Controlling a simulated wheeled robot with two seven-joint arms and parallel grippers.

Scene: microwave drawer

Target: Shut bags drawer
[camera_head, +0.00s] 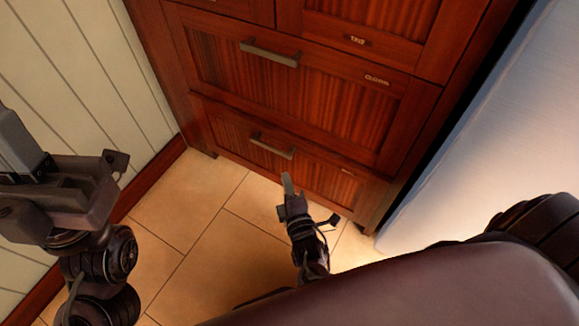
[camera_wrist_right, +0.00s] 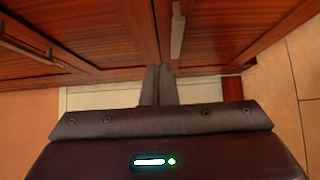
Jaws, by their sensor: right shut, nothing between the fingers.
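The wooden cabinet has a wide lower drawer (camera_head: 315,172) with a metal handle (camera_head: 272,147) and a small label too blurred to read. Its front looks flush with the cabinet frame. A taller drawer (camera_head: 325,98) above it also looks shut. I cannot tell from the labels which one is the bags drawer. My right gripper (camera_head: 287,182) is just in front of the lower drawer, below its handle. Its fingers are together and empty in the right wrist view (camera_wrist_right: 158,85), pointing at the wood fronts. My left gripper (camera_head: 22,150) is at the left edge, away from the cabinet; its fingers are unclear.
A tiled floor (camera_head: 190,195) lies open in front of the cabinet. A white panelled wall (camera_head: 80,80) with a wooden baseboard (camera_head: 155,178) bounds the left. A pale smooth surface (camera_head: 480,150) stands close on the right. Upper drawers (camera_head: 375,22) show at the top.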

